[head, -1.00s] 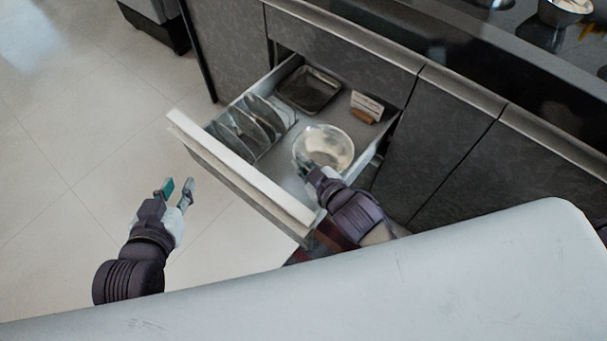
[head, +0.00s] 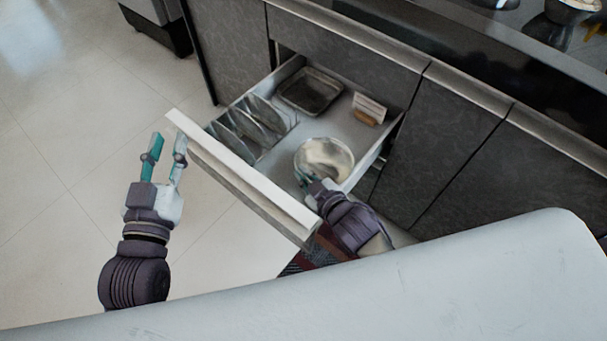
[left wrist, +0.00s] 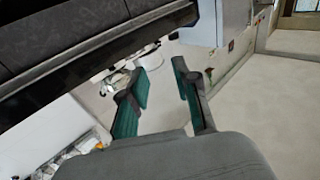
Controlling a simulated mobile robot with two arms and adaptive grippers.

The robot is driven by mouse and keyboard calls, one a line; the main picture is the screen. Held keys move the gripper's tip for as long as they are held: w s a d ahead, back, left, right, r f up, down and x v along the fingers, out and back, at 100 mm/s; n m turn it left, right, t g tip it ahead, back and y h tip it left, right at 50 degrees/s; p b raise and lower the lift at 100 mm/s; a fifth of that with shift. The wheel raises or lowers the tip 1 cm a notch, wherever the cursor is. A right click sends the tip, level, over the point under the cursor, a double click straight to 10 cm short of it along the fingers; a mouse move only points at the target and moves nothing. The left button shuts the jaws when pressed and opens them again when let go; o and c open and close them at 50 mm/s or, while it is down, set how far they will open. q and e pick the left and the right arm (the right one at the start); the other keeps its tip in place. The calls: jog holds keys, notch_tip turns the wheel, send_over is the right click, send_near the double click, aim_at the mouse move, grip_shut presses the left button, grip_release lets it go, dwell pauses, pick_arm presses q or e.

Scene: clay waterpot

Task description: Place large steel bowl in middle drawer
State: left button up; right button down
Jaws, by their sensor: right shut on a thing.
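The large steel bowl (head: 328,158) is inside the open drawer (head: 245,180), at its right side toward the front. My right gripper (head: 308,184) is shut on the near left edge of the bowl, reaching in over the drawer's front right corner. Whether the bowl rests on the drawer floor I cannot tell. My left gripper (head: 165,150) is open and empty, outside the drawer at the left end of its front panel. Its two fingers also show apart in the left wrist view (left wrist: 164,92).
The drawer also holds a rack of upright plates or lids (head: 248,122), a dark rectangular pan (head: 311,92) and a small white and brown item (head: 368,108). A countertop (head: 450,75) runs above the cabinets. The tiled floor (head: 70,120) at the left is clear.

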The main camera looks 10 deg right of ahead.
jog(key=shift+f, duration=0.35)
jog(key=c, duration=1.3)
grip_release()
